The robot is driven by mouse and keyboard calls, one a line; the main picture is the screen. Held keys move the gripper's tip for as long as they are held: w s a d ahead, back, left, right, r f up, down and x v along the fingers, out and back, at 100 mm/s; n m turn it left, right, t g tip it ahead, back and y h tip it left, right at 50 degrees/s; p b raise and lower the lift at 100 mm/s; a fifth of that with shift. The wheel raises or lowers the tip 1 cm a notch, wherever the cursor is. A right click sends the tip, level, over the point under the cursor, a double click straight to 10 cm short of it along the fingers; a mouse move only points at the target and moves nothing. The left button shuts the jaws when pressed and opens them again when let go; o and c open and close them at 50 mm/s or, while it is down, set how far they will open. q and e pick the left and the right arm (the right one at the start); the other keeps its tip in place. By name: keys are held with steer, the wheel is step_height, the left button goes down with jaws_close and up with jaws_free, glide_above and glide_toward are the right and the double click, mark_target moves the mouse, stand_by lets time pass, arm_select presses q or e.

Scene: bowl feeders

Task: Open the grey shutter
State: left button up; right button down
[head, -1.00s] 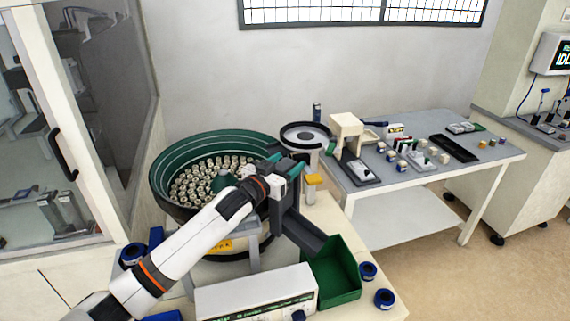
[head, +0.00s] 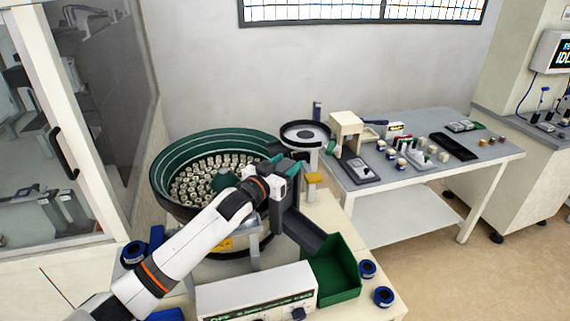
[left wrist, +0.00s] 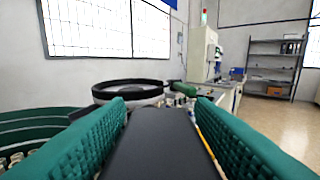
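A dark grey upright plate, which looks like the grey shutter (head: 281,196), stands at the head of the chute beside the green bowl. My left gripper (head: 294,166) is at its top, and partly hides it. In the left wrist view the dark grey plate (left wrist: 160,143) lies between the two green ribbed fingers of my left gripper (left wrist: 162,103). The fingers are wide apart, and a thin gap shows on the plate's right side. I cannot tell whether the left finger touches it. My right gripper is not in view.
The green bowl feeder (head: 165,178) full of small parts is left of the gripper. A chute (head: 304,232) slopes to a green bin (head: 336,285). A white control box (head: 258,294) stands in front. A grey side table (head: 490,154) with fixtures is at right.

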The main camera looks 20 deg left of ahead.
arm_select(q)
steer(key=shift+o, duration=0.8)
steer(key=shift+s+a+f, duration=0.1)
steer(key=shift+s, duration=0.1)
steer(key=b+v, duration=0.1)
steer(key=v, duration=1)
steer(key=shift+s, duration=0.3)
steer(key=shift+a, duration=0.1)
